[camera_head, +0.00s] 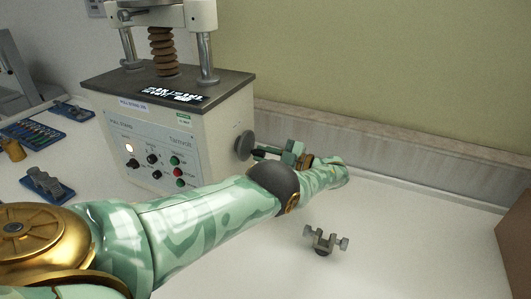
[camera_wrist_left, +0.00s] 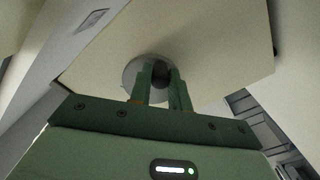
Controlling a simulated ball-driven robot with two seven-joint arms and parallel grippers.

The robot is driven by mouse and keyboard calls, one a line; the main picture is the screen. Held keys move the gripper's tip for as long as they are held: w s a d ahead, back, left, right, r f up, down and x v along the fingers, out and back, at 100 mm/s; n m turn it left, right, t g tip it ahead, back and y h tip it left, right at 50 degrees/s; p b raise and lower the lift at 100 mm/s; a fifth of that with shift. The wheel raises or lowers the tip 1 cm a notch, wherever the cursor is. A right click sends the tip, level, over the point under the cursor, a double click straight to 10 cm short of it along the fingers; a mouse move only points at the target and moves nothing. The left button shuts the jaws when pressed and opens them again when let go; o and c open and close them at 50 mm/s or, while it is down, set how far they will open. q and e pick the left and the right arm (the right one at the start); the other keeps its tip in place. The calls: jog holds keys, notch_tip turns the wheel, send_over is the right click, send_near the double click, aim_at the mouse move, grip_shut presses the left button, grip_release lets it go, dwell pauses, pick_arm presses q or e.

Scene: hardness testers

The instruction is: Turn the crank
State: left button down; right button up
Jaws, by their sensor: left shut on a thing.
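The hardness tester (camera_head: 170,120) is a cream box with a dark top and a front panel of knobs and lit buttons. Its crank (camera_head: 243,145) is a grey disc with a dark handle on the right side of the box. My left gripper (camera_head: 268,153) reaches the crank from the right and is shut on the dark handle. In the left wrist view the crank disc (camera_wrist_left: 132,74) shows behind my left gripper (camera_wrist_left: 161,80), with the dark handle between the fingers. The fingers partly hide the handle. My right gripper is not in view.
A small metal clamp (camera_head: 324,241) lies on the white table in front of my left forearm. A wall ledge (camera_head: 400,155) runs behind; the table at right is mostly clear.

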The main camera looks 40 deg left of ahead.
pick_arm(q)
jog(key=shift+s+m, duration=0.1)
jog(key=shift+m, duration=0.5)
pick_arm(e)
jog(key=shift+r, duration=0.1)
pick_arm(q)
jog(key=c, duration=1.3)
grip_release()
jog(key=shift+d+f, duration=0.1)
jog(key=shift+d, duration=0.05)
jog(key=b+v, duration=0.8)
jog(key=v, duration=0.8)
jog(key=shift+b, duration=0.35)
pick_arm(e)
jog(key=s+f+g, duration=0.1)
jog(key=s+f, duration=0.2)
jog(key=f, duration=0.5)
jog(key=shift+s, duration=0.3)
